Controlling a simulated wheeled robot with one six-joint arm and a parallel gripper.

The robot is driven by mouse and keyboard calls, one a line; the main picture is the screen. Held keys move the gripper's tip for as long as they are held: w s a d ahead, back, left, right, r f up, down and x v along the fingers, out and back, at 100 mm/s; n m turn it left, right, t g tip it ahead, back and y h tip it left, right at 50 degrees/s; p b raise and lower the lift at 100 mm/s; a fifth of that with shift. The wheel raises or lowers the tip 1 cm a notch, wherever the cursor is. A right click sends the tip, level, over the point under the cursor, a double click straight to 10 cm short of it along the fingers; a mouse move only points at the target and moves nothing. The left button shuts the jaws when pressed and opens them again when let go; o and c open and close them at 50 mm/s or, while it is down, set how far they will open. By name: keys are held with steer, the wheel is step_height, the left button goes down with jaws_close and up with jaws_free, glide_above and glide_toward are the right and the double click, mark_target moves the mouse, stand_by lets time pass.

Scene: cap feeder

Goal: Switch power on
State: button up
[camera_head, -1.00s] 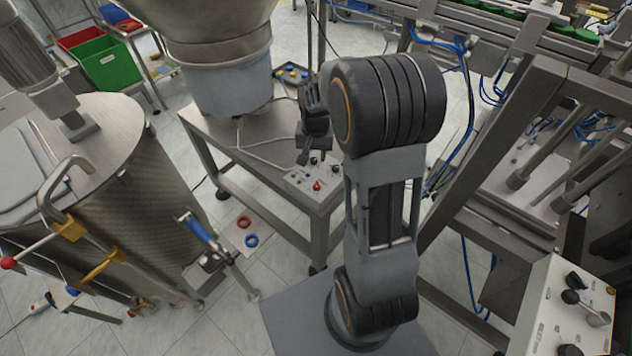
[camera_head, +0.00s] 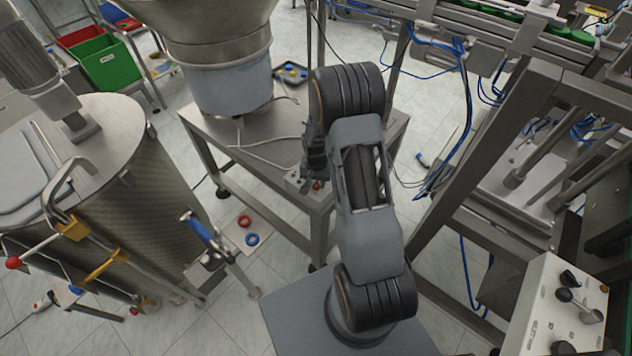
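A small grey control box (camera_head: 294,183) with a red switch (camera_head: 317,185) sits on the front corner of the steel table (camera_head: 265,170). My arm stands over the table's right side and covers most of the box. My gripper (camera_head: 308,177) is low over the box, close to the red switch. Whether it touches the switch cannot be seen. Its fingers are largely hidden by the arm and too small to read as open or shut.
A large hopper (camera_head: 225,75) stands on the table behind the box. A steel tank (camera_head: 130,190) is at left. A metal frame (camera_head: 480,150) and another control panel (camera_head: 560,315) are at right. Cables lie on the table.

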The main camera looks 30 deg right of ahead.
steer(key=shift+f, duration=0.45)
steer(key=shift+c, duration=0.4)
jaws_close()
